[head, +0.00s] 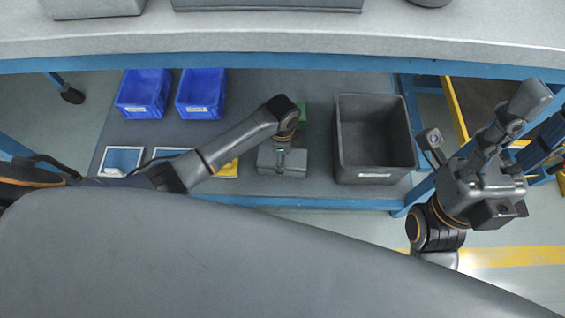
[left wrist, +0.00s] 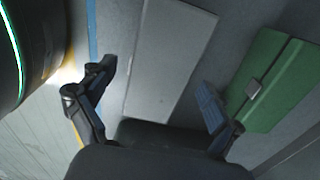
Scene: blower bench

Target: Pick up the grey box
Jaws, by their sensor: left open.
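The grey box (head: 268,162) lies on the lower shelf under the bench in the head view, partly covered by my left arm. My left gripper (head: 284,146) is above it, with its fingers hard to make out there. In the left wrist view the grey box (left wrist: 165,60) shows as a pale, flat-topped block. The open left gripper (left wrist: 155,88) has one finger on each side of it in the picture; I cannot tell whether they touch it. The near end of the box is hidden by the gripper body.
A green box (left wrist: 268,82) lies close beside the grey box, partly hidden in the head view (head: 302,114). A large dark bin (head: 375,172) stands to the right. Blue bins (head: 143,92) and small trays (head: 122,160) are at left. The bench top (head: 280,48) overhangs the shelf.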

